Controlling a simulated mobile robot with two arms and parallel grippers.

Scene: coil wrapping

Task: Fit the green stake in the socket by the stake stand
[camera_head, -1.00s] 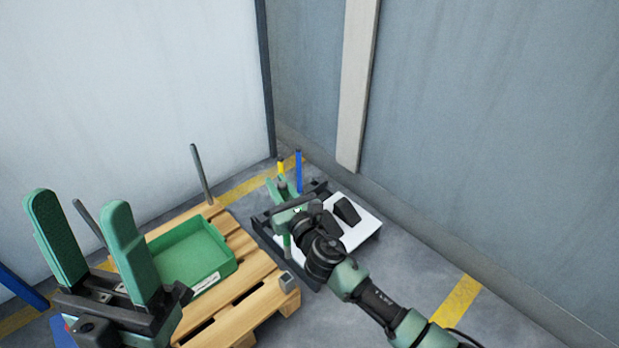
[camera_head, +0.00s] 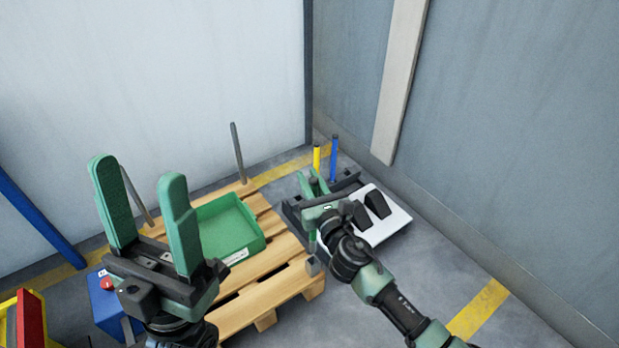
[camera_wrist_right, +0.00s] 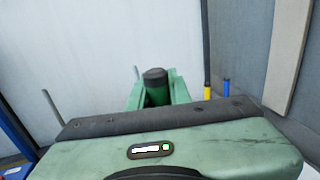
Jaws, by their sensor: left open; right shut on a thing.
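My right gripper (camera_head: 312,185) is shut on the green stake (camera_wrist_right: 157,90). In the right wrist view the stake's dark cap stands between the two green fingers. In the head view the stake's lower part (camera_head: 312,242) hangs upright below the gripper, over or just behind a grey socket (camera_head: 313,266) at the pallet's right corner. I cannot tell whether its end is in the socket. The dark stake stand (camera_head: 292,212) is just behind, holding a yellow stake (camera_head: 317,158) and a blue stake (camera_head: 333,158). My left gripper (camera_head: 138,195) is open and empty, fingers up, left of the pallet's middle.
The wooden pallet (camera_head: 262,292) carries a green tray (camera_head: 262,243). Grey stakes stand at its back corner (camera_head: 237,152) and left side (camera_head: 135,195). A white board (camera_head: 392,228) with black pieces lies right of the stand. Walls close the back and right. Floor is free at lower right.

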